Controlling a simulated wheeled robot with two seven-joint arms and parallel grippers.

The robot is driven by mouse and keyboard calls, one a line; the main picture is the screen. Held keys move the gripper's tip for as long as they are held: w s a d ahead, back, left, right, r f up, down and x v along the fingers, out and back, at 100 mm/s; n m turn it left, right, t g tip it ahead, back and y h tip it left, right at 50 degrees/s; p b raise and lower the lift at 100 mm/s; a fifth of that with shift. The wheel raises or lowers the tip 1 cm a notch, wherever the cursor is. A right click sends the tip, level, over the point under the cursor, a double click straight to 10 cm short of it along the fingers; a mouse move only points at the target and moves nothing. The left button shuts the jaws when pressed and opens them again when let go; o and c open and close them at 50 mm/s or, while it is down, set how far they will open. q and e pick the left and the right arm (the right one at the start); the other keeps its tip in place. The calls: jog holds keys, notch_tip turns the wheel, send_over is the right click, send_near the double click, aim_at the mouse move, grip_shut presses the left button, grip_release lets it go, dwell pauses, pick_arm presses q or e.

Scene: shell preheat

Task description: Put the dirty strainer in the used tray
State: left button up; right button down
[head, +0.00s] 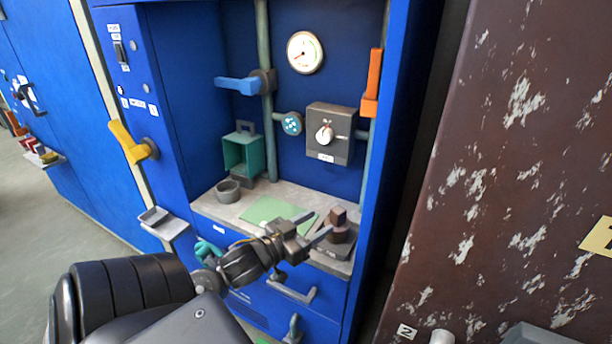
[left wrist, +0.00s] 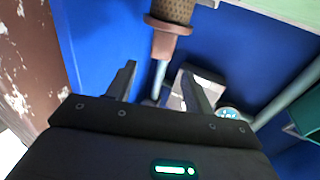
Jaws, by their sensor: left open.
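The dirty strainer (head: 339,232) is dark brown, with a blocky top, and stands upright at the right end of the grey shelf. In the left wrist view the strainer (left wrist: 173,10) shows a mesh body, a flange and a square knob, just beyond the fingertips. My left gripper (head: 313,227) is open and empty, its fingers pointing at the strainer from the left; it also shows in the left wrist view (left wrist: 158,70). A shallow dark tray (head: 333,252) lies under the strainer. I cannot tell which tray is the used one. My right gripper is not in view.
An orange handle (head: 371,85), grey control box (head: 329,131) and pipes line the recess. A small tray (head: 163,224) juts out at left.

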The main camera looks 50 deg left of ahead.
pick_arm(q)
jog(key=shift+s, duration=1)
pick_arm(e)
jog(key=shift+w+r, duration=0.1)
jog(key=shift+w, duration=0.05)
pick_arm(q)
jog(key=shift+w, duration=0.1)
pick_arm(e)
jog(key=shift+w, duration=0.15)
pick_arm(q)
jog(key=shift+a, duration=0.1)
